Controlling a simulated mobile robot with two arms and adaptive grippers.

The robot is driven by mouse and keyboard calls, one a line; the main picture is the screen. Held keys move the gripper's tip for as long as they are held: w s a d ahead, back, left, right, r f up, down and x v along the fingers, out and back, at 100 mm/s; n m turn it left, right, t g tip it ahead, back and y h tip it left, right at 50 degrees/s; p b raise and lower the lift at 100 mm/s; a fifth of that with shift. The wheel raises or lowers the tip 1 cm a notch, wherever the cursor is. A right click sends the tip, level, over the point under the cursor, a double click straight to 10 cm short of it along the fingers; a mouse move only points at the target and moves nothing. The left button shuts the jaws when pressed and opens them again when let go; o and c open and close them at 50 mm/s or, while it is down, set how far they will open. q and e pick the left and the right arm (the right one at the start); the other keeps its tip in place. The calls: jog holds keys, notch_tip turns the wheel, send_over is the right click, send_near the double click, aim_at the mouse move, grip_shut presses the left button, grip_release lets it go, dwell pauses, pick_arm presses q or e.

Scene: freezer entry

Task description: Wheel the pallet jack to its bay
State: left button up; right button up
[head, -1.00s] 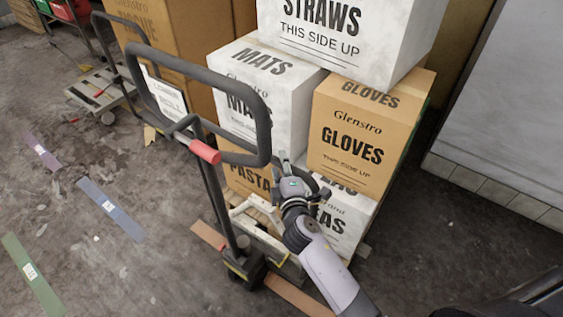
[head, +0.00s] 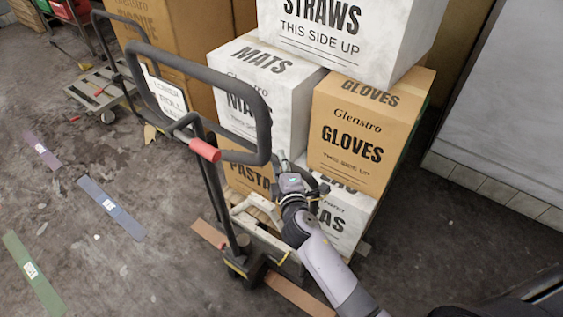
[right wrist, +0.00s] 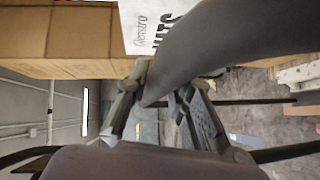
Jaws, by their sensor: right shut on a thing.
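The pallet jack stands in the middle of the head view, with a dark loop handle (head: 265,125) and a red lever (head: 205,150). Its wheeled foot (head: 243,265) rests on the floor, in front of the stacked cartons. My right gripper (head: 288,172) is at the lower right corner of the loop. In the right wrist view its fingers (right wrist: 162,105) are closed around a thick dark grey bar (right wrist: 215,45), the handle. My left gripper is not in view. Several tape strips mark the floor; I cannot tell which belongs to the bay.
Cartons marked mats (head: 262,75), gloves (head: 365,140) and straws (head: 350,35) stand behind the jack. Purple (head: 42,151), blue (head: 110,208) and green (head: 32,272) strips lie on open floor at left. Another cart (head: 100,88) stands far left. A grey wall (head: 510,110) is at right.

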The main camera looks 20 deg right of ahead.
grip_shut()
jog(key=s+a, duration=0.1)
jog(key=a, duration=0.1)
jog(key=s+a+b, duration=0.1)
jog(key=s, duration=0.1)
jog(key=shift+a+f, duration=0.15)
jog(key=shift+a, duration=0.2)
jog(key=o, duration=0.6)
grip_release()
jog(key=shift+s, duration=0.15)
jog(key=shift+c, duration=0.2)
jog(key=o, duration=0.4)
jog(key=shift+w+d, duration=0.15)
jog(key=shift+w, duration=0.35)
jog(key=s+a+r, duration=0.1)
jog(key=s+r, duration=0.1)
jog(key=s, duration=1)
jog(key=shift+s+a, duration=0.2)
jog(key=shift+a, duration=0.2)
jog(key=shift+f, duration=0.1)
